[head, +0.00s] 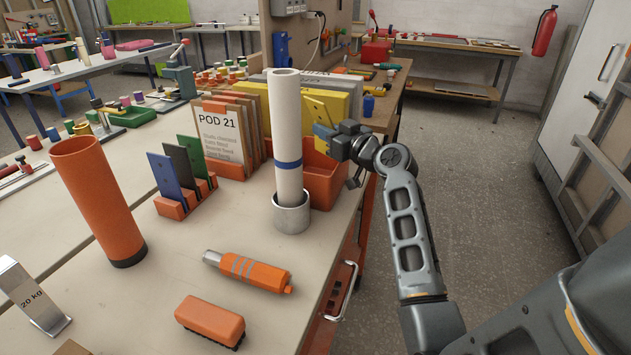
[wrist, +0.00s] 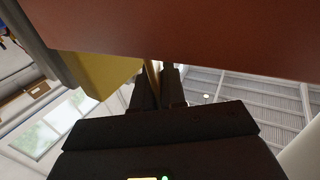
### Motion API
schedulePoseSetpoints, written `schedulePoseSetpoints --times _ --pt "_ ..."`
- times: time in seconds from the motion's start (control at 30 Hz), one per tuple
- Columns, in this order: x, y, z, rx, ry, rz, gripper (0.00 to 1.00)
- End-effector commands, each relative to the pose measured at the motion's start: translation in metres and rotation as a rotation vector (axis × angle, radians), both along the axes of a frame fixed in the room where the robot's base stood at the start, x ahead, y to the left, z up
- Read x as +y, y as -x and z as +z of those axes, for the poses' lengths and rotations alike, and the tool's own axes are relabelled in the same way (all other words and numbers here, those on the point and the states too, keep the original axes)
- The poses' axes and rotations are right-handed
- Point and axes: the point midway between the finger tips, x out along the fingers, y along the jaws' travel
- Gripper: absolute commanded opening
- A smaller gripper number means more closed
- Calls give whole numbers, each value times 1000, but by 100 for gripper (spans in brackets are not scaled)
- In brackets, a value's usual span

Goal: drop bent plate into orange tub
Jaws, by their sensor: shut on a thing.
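The orange tub (head: 324,180) stands on the bench, partly hidden by a tall white tube. In the wrist view my fingers (wrist: 158,88) are closed around a thin edge, beneath a large red-brown surface. How far the plate overlaps the tub opening is hard to tell.
The white tube (head: 287,130) stands in a metal ring (head: 291,214) in front of the tub. A rack of coloured plates (head: 187,205), POD 21 folders (head: 222,140) and yellow boxes crowd the left and back. An orange cylinder (head: 97,200) and orange-handled tool (head: 248,271) are nearer.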

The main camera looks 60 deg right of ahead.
Motion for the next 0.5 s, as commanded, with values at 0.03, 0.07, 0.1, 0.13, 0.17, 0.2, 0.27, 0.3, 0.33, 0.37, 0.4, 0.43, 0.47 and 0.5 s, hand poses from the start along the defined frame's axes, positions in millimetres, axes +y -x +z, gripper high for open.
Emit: schedulePoseSetpoints --times 0.03,0.07,0.1,0.13,0.17,0.2,0.27,0.3,0.33,0.37,0.4,0.43,0.47,0.5 --pt "0 0 -3 -3 1 0 0" --pt "0 0 -3 -2 1 0 0" --pt "0 0 -4 -2 1 0 0" --pt "0 0 -4 -2 1 0 0" --pt "0 0 -4 -1 2 0 0" --pt "0 0 -4 -1 2 0 0" --pt "0 0 -3 -1 2 0 0" --pt "0 0 -3 -1 2 0 0" --pt "0 0 -3 -1 2 0 12" --pt "0 0 -3 -1 2 -1 15" --pt "0 0 -3 -1 2 0 19" --pt "0 0 -3 -1 2 -1 21" --pt "0 0 -3 -1 2 -1 24" --pt "0 0 -3 -1 2 -1 28"
